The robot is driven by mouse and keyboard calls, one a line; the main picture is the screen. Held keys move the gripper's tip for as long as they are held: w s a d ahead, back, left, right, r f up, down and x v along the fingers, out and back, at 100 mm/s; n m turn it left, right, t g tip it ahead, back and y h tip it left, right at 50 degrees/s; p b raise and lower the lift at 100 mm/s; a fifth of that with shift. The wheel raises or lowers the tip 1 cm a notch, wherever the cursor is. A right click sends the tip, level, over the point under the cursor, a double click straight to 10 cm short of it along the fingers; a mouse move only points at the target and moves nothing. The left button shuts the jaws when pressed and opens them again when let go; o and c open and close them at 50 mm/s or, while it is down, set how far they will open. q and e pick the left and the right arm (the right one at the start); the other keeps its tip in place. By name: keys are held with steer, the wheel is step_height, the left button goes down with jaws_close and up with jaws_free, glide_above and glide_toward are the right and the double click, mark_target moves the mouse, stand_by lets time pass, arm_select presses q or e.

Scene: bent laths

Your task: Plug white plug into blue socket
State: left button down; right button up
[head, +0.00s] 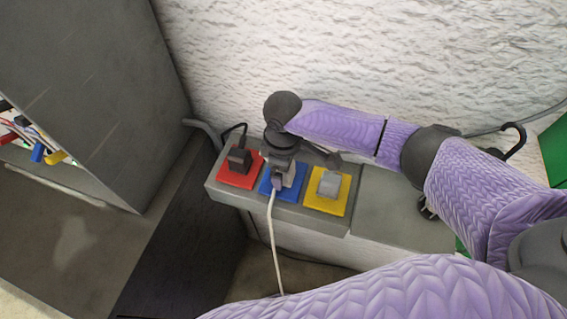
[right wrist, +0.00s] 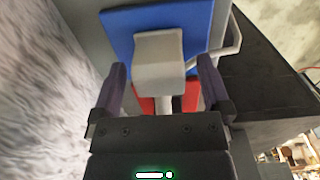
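The white plug (head: 289,173) sits at the blue socket (head: 295,193), the middle plate on the grey box; its white cable (head: 275,240) hangs down the front. In the right wrist view the plug (right wrist: 160,62) stands against the blue plate (right wrist: 120,30), with no clear gap. My right gripper (head: 282,177) is over the blue socket. In the right wrist view its fingers (right wrist: 163,88) are apart, one on each side of the plug, with space between finger and plug. The plug's contact face is hidden. My left gripper is not in view.
A black plug (head: 239,160) is in the red socket (head: 238,181) on the left. A grey plug (head: 329,184) is in the yellow socket (head: 326,205) on the right. A rough white wall (head: 370,50) stands close behind. A grey cabinet (head: 100,90) is at the left.

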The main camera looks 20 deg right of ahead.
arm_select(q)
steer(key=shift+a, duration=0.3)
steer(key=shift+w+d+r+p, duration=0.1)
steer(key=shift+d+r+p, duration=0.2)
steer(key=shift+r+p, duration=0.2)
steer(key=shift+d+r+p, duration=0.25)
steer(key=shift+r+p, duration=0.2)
arm_select(e)
step_height(320, 180, up, 10)
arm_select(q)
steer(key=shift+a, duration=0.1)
arm_select(e)
steer(key=shift+f, duration=0.1)
